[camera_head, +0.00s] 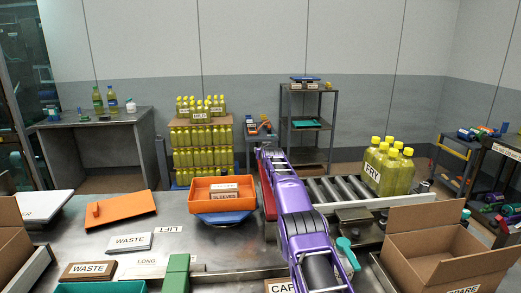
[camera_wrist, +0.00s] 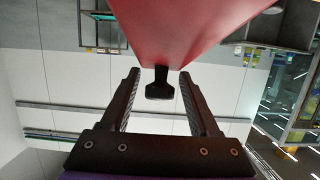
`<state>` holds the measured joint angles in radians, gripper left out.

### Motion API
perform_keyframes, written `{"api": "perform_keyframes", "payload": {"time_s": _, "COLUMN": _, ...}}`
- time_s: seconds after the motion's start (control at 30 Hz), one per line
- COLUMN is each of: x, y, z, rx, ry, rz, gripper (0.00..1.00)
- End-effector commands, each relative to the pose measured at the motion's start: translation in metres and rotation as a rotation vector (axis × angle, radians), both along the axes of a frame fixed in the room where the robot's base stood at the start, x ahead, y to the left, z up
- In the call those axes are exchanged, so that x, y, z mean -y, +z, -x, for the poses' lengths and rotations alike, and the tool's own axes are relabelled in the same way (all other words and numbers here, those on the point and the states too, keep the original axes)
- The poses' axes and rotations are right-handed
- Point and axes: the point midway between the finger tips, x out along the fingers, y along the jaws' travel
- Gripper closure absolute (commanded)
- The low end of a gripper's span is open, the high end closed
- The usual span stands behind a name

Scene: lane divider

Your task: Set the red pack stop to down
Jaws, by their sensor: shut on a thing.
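The red pack stop (camera_head: 267,190) shows in the head view as a narrow red strip at the left end of the roller conveyor, partly hidden by my purple arm. In the wrist view a red panel (camera_wrist: 185,30), which looks like the same stop, fills the top middle and narrows towards my fingers. A black knob (camera_wrist: 160,88) hangs between the fingers. In the head view my gripper is too small and covered to make out. I cannot tell the stop's exact angle.
The roller conveyor (camera_head: 335,191) carries yellow bottles labelled FRY (camera_head: 380,175). An orange tray (camera_head: 220,206) stands left of the stop. An open cardboard box (camera_head: 440,265) is at front right. A teal-handled tool (camera_head: 348,250) is close beside my arm.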

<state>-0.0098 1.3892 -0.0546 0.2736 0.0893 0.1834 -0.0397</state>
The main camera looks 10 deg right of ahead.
Motion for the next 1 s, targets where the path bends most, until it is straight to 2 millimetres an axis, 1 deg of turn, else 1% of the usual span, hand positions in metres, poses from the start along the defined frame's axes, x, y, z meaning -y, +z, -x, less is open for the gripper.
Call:
{"api": "perform_keyframes", "payload": {"time_s": 0.03, "x": -0.0047, "y": 0.0082, "z": -0.0006, "rx": 0.013, "ry": 0.006, "rz": -0.006, "gripper": 1.00}}
{"api": "perform_keyframes", "payload": {"time_s": 0.53, "x": -0.0011, "y": 0.0048, "z": -0.0003, "rx": 0.004, "ry": 0.002, "rz": -0.008, "gripper": 1.00}}
{"api": "perform_keyframes", "payload": {"time_s": 0.57, "x": -0.0010, "y": 0.0046, "z": -0.0003, "rx": 0.003, "ry": 0.002, "rz": -0.008, "gripper": 0.35}}
{"api": "perform_keyframes", "payload": {"time_s": 0.6, "x": -0.0010, "y": 0.0043, "z": -0.0003, "rx": 0.003, "ry": 0.002, "rz": -0.007, "gripper": 0.31}}
{"api": "perform_keyframes", "payload": {"time_s": 1.0, "x": 0.0022, "y": -0.0003, "z": 0.0001, "rx": -0.005, "ry": -0.001, "rz": -0.004, "gripper": 0.31}}
